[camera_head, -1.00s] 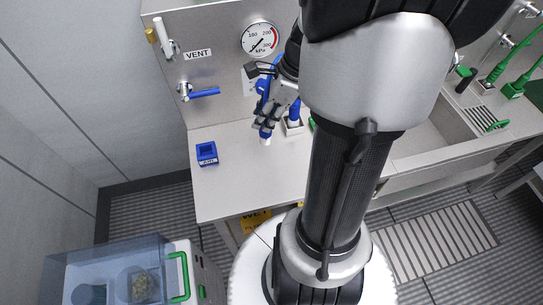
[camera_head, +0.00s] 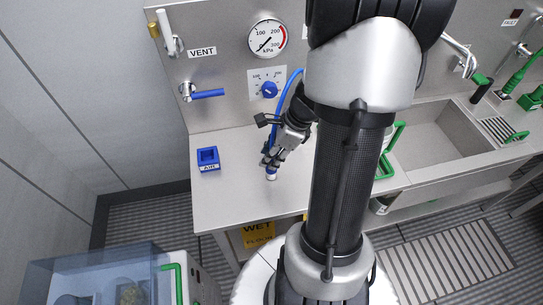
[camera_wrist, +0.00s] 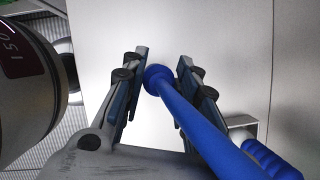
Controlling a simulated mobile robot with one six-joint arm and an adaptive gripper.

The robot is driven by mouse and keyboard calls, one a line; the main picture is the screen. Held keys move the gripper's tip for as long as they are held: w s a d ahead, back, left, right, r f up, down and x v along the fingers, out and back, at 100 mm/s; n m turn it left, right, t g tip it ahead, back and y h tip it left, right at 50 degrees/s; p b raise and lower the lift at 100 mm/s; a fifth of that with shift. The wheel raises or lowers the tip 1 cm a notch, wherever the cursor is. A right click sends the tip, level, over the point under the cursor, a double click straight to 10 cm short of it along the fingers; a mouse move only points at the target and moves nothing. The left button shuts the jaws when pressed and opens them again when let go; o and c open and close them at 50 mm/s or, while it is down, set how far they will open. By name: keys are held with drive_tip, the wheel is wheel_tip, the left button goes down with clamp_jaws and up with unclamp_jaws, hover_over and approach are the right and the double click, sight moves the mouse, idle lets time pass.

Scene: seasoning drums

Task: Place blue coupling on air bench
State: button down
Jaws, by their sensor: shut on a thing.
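The blue coupling (camera_head: 271,172) with its pale lower tip hangs below my gripper (camera_head: 269,163) over the front half of the air bench (camera_head: 235,205). A blue hose (camera_head: 289,88) rises from it behind my wrist. In the wrist view my gripper (camera_wrist: 158,82) has a finger on each side of the round blue end of the coupling (camera_wrist: 157,78), and the blue hose runs to the lower right. My gripper is shut on the coupling. I cannot tell whether the tip touches the bench.
A blue square AIR holder (camera_head: 208,158) stands on the bench at the left. The back panel carries a gauge (camera_head: 267,39), a blue knob (camera_head: 270,90) and a blue-handled VENT valve (camera_head: 207,94). A sink (camera_head: 440,135) lies right. The bench front left is clear.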

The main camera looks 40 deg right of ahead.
drive_tip(key=shift+f, duration=0.1)
drive_tip(key=c, duration=1.2)
unclamp_jaws()
drive_tip(key=shift+c, duration=0.2)
drive_tip(key=p+v, duration=0.5)
drive_tip(key=v, duration=0.7)
drive_tip(key=shift+r, duration=0.2)
drive_tip(key=shift+a, duration=0.1)
